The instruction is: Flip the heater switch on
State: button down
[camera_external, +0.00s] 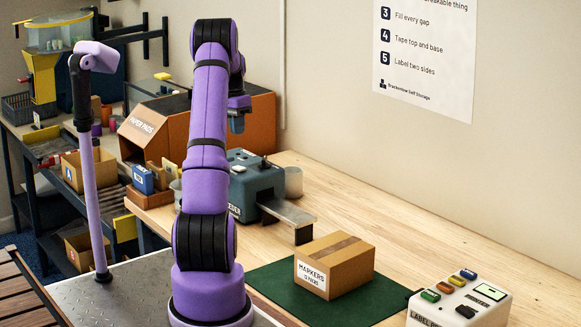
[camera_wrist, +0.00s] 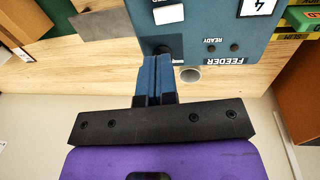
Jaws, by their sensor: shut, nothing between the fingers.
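A blue-grey box marked FEEDER (camera_external: 250,183) stands on the wooden bench, with a small dark lever (camera_external: 266,163) on top. In the wrist view the box (camera_wrist: 205,28) appears upside down, with a white label, two small dark dots by READY, and a dark round fitting (camera_wrist: 161,50) at its edge. No heater label is readable, so I cannot tell which part is the heater switch. My gripper (camera_external: 237,124) is above the box in the outside view. In the wrist view its blue fingers (camera_wrist: 155,62) are shut and empty, their tips overlapping the dark fitting; contact is unclear.
A MARKERS carton (camera_external: 335,268) sits on a green mat (camera_external: 275,280). A label printer (camera_external: 470,300) with coloured buttons stands at the front right. A grey cup (camera_external: 293,182) and a metal ledge (camera_external: 290,213) are beside the feeder. The bench's back right is clear.

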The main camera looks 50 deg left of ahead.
aim_at(242, 168)
jog(key=f, duration=0.3)
jog(key=d+f, duration=0.1)
jog(key=f, duration=0.6)
jog(key=shift+d, duration=0.25)
